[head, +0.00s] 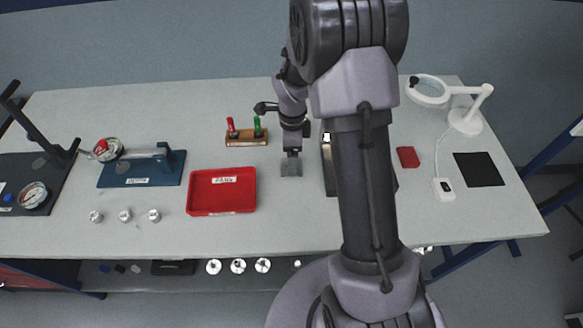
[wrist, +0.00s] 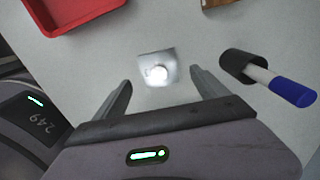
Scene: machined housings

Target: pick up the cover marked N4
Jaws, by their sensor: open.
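A small square grey metal plate (wrist: 145,74) with a bright round knob (wrist: 158,75) on it lies on the bench in the wrist view. It looks like a cover, but I cannot read any mark, so I cannot tell whether it is N4. In the head view the plate (head: 291,168) lies just below my gripper (head: 292,152). In the wrist view my gripper (wrist: 160,88) is open and empty. Its fingers stand left and right of the plate, slightly nearer the camera, and seem apart from it. Three small silver round parts (head: 125,215) stand at the front left, their marks unreadable.
A red tray (head: 221,191) is left of my gripper. A wooden block (head: 246,138) holds red and green pens. A blue-ended pen (wrist: 292,92) is close to the right finger. A dark device (wrist: 32,118) reads 249. Several round parts (head: 238,266) are on the lower shelf.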

